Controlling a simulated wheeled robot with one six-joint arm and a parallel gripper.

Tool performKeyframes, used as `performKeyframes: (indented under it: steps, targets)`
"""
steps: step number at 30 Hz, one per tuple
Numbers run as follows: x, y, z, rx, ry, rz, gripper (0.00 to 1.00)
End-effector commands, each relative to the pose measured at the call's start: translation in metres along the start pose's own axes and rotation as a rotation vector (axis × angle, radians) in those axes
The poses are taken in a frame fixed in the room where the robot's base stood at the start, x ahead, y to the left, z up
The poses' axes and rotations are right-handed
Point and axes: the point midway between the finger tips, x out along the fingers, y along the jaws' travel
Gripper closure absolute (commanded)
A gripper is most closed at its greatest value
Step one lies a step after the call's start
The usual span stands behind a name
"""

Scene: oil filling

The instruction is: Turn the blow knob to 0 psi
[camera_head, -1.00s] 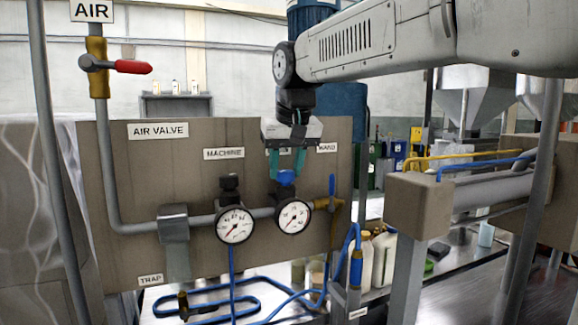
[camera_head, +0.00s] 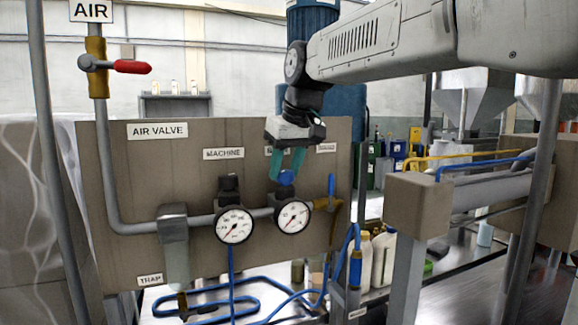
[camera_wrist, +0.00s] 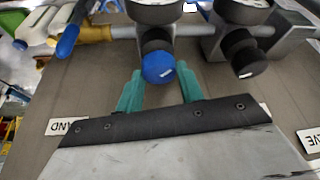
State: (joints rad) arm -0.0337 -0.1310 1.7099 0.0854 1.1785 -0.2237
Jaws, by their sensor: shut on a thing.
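The blue knob (camera_head: 286,178) sits on the regulator above the right gauge (camera_head: 293,217); I take it for the blow knob. My gripper (camera_head: 284,173) comes down from above, tilted, with its green fingers shut on either side of the knob. In the wrist view the blue knob (camera_wrist: 158,67) shows between the two green fingertips (camera_wrist: 160,73), and a white mark is on its face. In the wrist view only part of this gauge (camera_wrist: 154,10) shows.
Left of it, a black knob (camera_head: 229,185) stands over the machine gauge (camera_head: 234,224). A blue-handled valve (camera_head: 331,188) is close on the right. The grey pipe (camera_head: 115,170) and brown panel (camera_head: 110,260) lie behind. Blue hoses (camera_head: 215,286) lie below.

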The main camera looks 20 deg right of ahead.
Motion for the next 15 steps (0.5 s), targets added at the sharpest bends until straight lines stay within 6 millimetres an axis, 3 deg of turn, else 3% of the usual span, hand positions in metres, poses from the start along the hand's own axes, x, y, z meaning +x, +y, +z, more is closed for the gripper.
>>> performKeyframes:
  steps: [1, 2, 3, 15]
  targets:
    - [0.0000, -0.0001, 0.0008, 0.000, -0.003, 0.000, 0.85]
    - [0.0000, 0.0000, 0.0008, 0.000, -0.003, 0.000, 0.54]
    - [-0.0001, 0.0000, 0.0008, 0.000, -0.002, 0.000, 0.43]
    - [-0.0087, 0.0002, -0.0004, 0.001, 0.002, 0.001, 0.41]
